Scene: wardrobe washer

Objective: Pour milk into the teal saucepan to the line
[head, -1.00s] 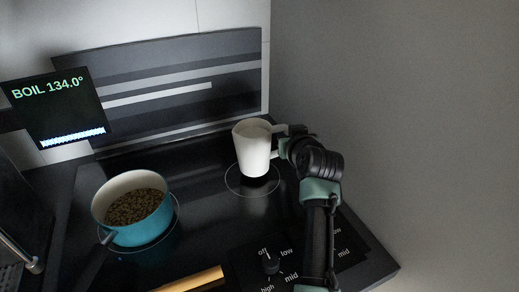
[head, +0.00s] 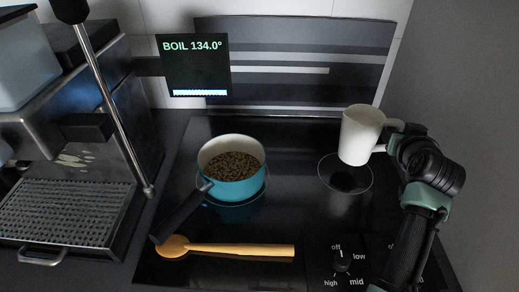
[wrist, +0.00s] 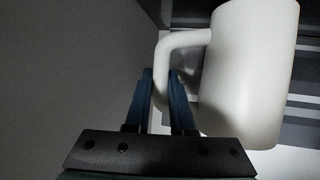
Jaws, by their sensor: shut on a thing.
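The teal saucepan (head: 238,186) stands on the left part of the black hob, white inside, with its dark handle (head: 182,215) pointing front left. Brown grainy contents (head: 232,166) cover its bottom; I see no white liquid and no fill line in it. A white mug (head: 360,136) is held above the hob at the right, over a burner ring and apart from the saucepan. My gripper (head: 394,140) is shut on the mug's handle from the right. In the wrist view my gripper's fingers (wrist: 160,88) are at the handle of the mug (wrist: 250,75). The mug's inside is hidden.
A wooden spoon (head: 240,250) lies in front of the saucepan. An espresso machine (head: 70,190) stands at the left, with a thin metal wand (head: 120,120). A display (head: 194,66) reads "BOIL 134.0°". A knob (head: 342,262) sits at front right. A grey wall bounds the right.

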